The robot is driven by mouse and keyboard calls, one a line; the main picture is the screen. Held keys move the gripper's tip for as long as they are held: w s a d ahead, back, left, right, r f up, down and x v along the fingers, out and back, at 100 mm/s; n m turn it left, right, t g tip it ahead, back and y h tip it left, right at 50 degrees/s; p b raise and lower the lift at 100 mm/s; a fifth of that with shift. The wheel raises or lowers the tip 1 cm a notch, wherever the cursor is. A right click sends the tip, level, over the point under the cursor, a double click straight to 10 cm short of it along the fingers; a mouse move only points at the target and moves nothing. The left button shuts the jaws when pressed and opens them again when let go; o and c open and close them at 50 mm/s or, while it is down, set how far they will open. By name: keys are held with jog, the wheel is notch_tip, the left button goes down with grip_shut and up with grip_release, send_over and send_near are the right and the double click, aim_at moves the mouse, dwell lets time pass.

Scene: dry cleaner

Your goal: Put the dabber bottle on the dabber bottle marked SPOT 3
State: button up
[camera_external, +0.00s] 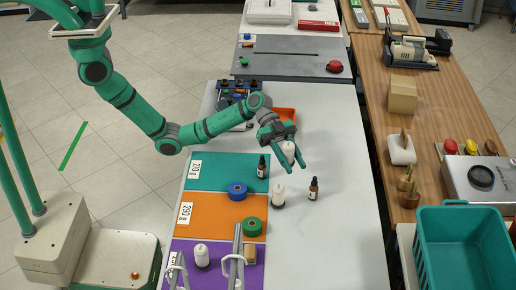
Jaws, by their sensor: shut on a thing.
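My gripper (293,165) is shut on a white dabber bottle (289,149) and holds it above the pale table, behind the other bottles. Two similar white bottles show: one (278,196) stands upright at the right edge of the orange panel, and another (202,256) stands on the purple panel at the front left. I cannot read a SPOT 3 mark on any of them. The gripper fingers partly hide the held bottle, and its height above the table is hard to tell.
Dark dropper bottles stand on the teal panel (262,167) and right of it (314,188). Blue (237,191) and green (252,227) rolls lie nearby. An orange tray (286,117) is behind the gripper. The table's right side (345,215) is clear.

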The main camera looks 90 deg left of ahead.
jog(key=s+d+r+m+g+h, duration=0.1)
jog(key=s+d+r+m+g, duration=0.15)
jog(key=s+d, duration=0.6)
jog(key=s+d+r+m+g+h, duration=0.15)
jog(key=s+d+r, duration=0.25)
jog(key=s+d, duration=0.45)
jog(key=s+d+r+m+g, duration=0.2)
jog(key=s+d+g, duration=0.15)
jog(key=s, duration=0.65)
jog(key=s+d+r+m+g, duration=0.1)
jog(key=s+d+m+g, duration=0.1)
jog(key=s+d, duration=0.5)
send_over(202, 257)
jog(key=s+d, duration=0.1)
notch_tip(202, 257, down, 10)
jog(key=r, duration=0.1)
jog(key=shift+d+f+y, duration=0.1)
jog(key=shift+f+y, duration=0.35)
jog(key=shift+f, duration=1.35)
jog(key=shift+f, duration=0.1)
jog(key=o, duration=1.1)
